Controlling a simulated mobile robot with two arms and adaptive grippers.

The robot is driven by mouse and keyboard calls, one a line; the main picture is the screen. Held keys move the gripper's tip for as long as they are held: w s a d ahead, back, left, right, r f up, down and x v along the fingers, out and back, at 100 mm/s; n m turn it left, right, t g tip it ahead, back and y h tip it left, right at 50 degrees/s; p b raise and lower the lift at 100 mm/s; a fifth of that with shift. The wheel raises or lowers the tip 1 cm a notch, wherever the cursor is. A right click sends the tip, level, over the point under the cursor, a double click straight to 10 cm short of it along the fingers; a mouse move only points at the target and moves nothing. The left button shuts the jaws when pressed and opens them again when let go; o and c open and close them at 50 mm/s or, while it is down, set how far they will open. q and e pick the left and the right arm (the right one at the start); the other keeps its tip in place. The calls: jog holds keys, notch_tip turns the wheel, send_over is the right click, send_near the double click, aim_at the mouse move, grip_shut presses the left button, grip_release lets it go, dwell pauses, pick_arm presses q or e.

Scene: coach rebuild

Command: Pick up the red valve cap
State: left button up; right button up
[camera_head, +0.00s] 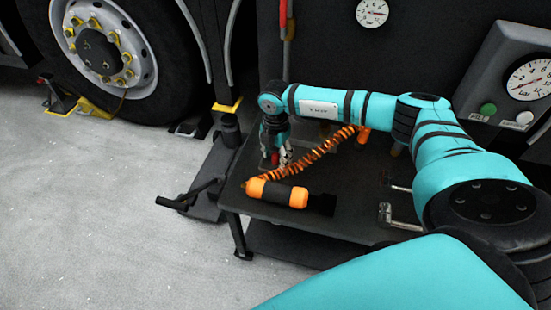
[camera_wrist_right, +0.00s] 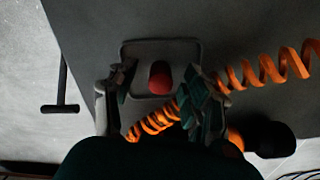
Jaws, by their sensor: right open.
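The red valve cap (camera_wrist_right: 160,78) lies in a shallow grey tray (camera_wrist_right: 187,48) on the dark bench. In the head view only a small red part of the cap (camera_head: 275,157) shows beside my gripper. My right gripper (camera_head: 280,158) points down over the tray, at the bench's left end. In the right wrist view its two fingers (camera_wrist_right: 160,105) are spread apart, with the cap showing between and just beyond them. Nothing is held between the fingers. My left gripper is not in view.
An orange coiled hose (camera_head: 318,150) runs close beside my right gripper to an orange and black tool (camera_head: 277,192) on the bench (camera_head: 345,222). A black jack (camera_head: 205,185) stands left of the bench. Metal handles (camera_head: 399,217) sit at its right. Pale floor (camera_head: 100,210) is clear at left.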

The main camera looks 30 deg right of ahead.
aim_at(275, 154)
jog(key=shift+r, duration=0.1)
jog(key=c, duration=0.9)
jog(key=shift+c, duration=0.2)
jog(key=shift+r, duration=0.1)
notch_tip(275, 154, up, 6)
jog(key=shift+f+p, duration=0.15)
jog(key=shift+p, duration=0.65)
notch_tip(275, 154, up, 4)
jog(key=shift+f+p, duration=0.15)
jog(key=shift+p, duration=0.2)
pick_arm(q)
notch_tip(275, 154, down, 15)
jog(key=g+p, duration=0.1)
jog(key=p, duration=0.2)
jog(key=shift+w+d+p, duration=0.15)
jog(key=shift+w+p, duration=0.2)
jog(key=shift+p, duration=0.05)
pick_arm(e)
jog(key=shift+r, duration=2.45)
